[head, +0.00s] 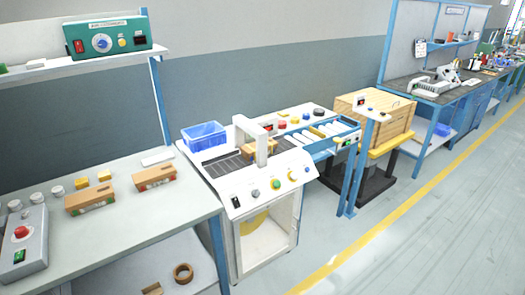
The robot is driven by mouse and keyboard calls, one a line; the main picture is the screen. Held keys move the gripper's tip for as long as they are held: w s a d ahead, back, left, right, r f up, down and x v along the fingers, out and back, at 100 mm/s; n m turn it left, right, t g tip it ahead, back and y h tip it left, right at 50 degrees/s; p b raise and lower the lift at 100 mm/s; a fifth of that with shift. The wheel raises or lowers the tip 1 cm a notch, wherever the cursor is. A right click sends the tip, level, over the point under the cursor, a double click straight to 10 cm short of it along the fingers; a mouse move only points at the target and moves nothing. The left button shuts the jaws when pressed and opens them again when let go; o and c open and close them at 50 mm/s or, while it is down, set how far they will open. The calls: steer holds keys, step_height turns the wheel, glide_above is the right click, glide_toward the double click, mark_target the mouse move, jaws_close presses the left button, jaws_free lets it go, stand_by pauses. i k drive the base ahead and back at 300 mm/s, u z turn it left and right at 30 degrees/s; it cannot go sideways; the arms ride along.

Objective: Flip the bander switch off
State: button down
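A white machine (222,172) with an upright arch (261,143) stands in the middle of the head view; I take it to be the bander. Its sloped front panel carries a small black switch (235,202) at the left end. Knobs and coloured buttons sit to the right of the switch, among them a green one (276,184) and a yellow one (292,176). The switch is too small here to tell which way it is set. A small box (262,147) sits at the arch. My gripper is not in view.
A bench (130,215) at left holds small boxes and a grey control box (22,245) with a red button. A green unit (112,38) with a red switch sits on the shelf above. A roller conveyor (325,140) and wooden crate (375,115) stand right. The floor (420,235) at front right is clear.

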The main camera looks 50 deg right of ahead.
mark_target(236, 202)
steer(key=z, duration=0.9)
